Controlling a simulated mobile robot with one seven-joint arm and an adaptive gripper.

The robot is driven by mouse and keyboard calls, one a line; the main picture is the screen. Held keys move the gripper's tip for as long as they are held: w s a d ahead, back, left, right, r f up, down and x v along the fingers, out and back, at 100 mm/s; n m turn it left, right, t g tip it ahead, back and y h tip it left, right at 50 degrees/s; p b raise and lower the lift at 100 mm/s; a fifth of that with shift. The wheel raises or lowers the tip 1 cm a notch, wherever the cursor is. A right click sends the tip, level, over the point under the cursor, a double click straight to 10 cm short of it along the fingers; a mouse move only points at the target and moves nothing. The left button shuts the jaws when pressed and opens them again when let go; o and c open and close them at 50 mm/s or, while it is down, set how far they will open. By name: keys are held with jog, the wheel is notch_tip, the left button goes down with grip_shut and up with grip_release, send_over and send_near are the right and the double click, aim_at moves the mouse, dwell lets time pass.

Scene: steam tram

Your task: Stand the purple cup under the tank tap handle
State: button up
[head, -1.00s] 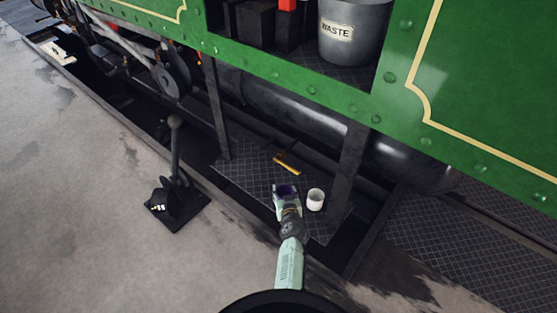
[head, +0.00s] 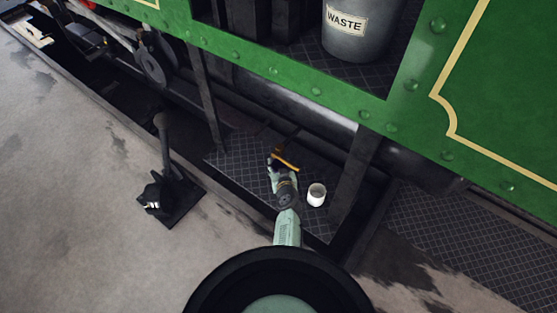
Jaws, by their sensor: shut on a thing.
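My gripper (head: 276,170) is low over the chequered metal step, shut on the purple cup (head: 278,165). Only a small dark purple part of the cup shows; the gripper hides the rest. The orange tap handle (head: 288,161) is a slim bar just beyond and right of the gripper, overlapping the cup in the head view. I cannot tell whether the cup is under the handle or touching the step.
A white cup (head: 316,194) stands on the chequered step (head: 236,160), right of my gripper. A dark post (head: 354,180) rises to its right. A lever on a black base (head: 168,190) stands left on the pavement. A waste bucket (head: 356,38) is above.

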jog(key=shift+r, duration=0.2)
jog(key=shift+s+f, duration=0.1)
jog(key=shift+f, duration=0.1)
jog(key=o, duration=1.2)
jog(key=shift+r, duration=0.3)
jog(key=v, duration=1.2)
jog(key=shift+f, duration=0.15)
